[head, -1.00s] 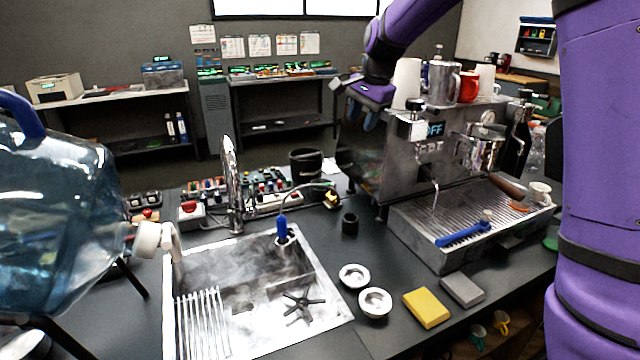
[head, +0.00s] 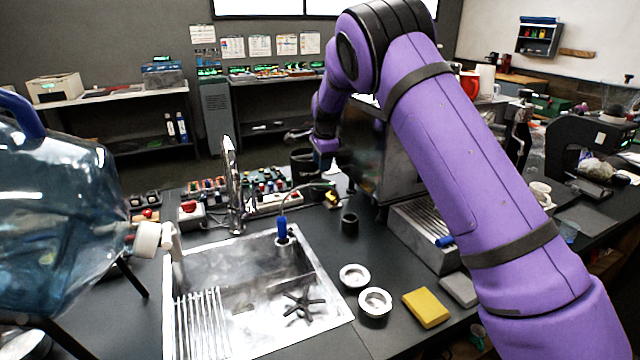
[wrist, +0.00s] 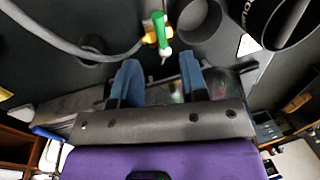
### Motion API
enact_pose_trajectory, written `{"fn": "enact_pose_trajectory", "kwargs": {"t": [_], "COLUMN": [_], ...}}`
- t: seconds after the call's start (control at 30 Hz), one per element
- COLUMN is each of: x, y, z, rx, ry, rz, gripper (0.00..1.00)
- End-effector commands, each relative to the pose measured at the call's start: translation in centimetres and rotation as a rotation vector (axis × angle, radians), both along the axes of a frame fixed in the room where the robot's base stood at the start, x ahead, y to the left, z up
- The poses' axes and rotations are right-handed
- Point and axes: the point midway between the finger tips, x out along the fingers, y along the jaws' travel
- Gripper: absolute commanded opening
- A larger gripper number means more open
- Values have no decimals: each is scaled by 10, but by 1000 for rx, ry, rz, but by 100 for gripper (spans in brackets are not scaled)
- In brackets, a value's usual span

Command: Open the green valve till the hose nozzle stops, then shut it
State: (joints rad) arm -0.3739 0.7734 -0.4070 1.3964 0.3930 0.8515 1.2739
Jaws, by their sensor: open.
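The green valve handle (wrist: 160,28) sits on a brass-yellow body (wrist: 151,38) in the wrist view, just beyond and between my fingertips. In the head view the yellow valve body (head: 332,198) is on the counter behind the sink's right corner. A grey hose (wrist: 70,48) runs to the valve. A blue nozzle (head: 282,229) stands upright at the sink's back right corner; whether water leaves it cannot be told. My gripper (wrist: 160,78) is open and empty, its two blue fingers apart and clear of the handle.
A dark pot (head: 303,160) stands close behind the valve, and the espresso machine (head: 391,165) is to its right. A small black cup (head: 349,222) stands in front. The steel sink (head: 325,290) and water jug (head: 50,215) are to the left.

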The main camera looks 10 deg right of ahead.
Motion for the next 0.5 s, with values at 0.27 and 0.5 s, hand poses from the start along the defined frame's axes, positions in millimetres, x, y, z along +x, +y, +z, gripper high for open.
{"fn": "enact_pose_trajectory", "kwargs": {"t": [0.27, 0.5], "x": [9, 14], "y": [2, 2], "z": [-50, -77], "rx": [-1, -1], "ry": [3, 2], "rz": [1, 2], "gripper": [40, 40]}}
